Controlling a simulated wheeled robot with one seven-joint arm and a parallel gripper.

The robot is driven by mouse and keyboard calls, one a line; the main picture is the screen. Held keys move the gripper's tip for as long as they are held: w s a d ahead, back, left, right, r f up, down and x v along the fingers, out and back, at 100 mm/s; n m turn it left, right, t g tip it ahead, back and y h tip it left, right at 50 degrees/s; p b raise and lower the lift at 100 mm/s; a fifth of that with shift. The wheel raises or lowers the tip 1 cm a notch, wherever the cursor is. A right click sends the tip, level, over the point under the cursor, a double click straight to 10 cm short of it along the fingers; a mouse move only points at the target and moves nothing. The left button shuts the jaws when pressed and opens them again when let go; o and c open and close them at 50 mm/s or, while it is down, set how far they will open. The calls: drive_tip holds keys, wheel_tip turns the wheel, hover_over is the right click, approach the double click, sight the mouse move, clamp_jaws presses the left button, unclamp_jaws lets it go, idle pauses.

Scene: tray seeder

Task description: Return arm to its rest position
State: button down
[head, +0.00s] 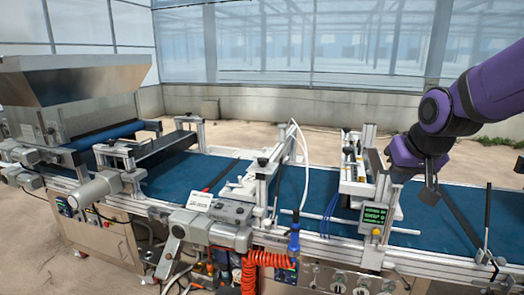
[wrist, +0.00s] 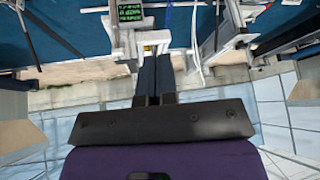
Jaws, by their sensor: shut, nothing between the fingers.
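My gripper (head: 430,190) is at the right of the head view, on my purple arm, above the blue conveyor belt (head: 460,208) and just right of the green-lit display box (head: 374,215). Its dark fingers point down. In the wrist view my gripper's two dark fingers (wrist: 154,62) lie side by side, closed together with nothing between them. The display box also shows in the wrist view (wrist: 130,10), beyond the fingertips. I cannot tell the exact gap between the fingers and the belt.
A metal frame (head: 358,165) spans the belt left of my gripper. A steel hopper (head: 70,80) stands at the far left. A coiled orange hose (head: 262,262) hangs at the front. A thin upright rod (head: 487,220) stands at the right. Open sandy floor lies behind the line.

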drive_tip(key=s+r, duration=0.2)
drive_tip(key=s, duration=0.8)
drive_tip(key=s+d+r+g, duration=0.1)
drive_tip(key=s+r, duration=0.1)
drive_tip(key=s, duration=0.8)
drive_tip(key=shift+s+d+r+n, duration=0.15)
drive_tip(key=shift+d+n, duration=0.05)
drive_tip(key=shift+n, duration=0.1)
drive_tip(key=c, duration=1.8)
unclamp_jaws()
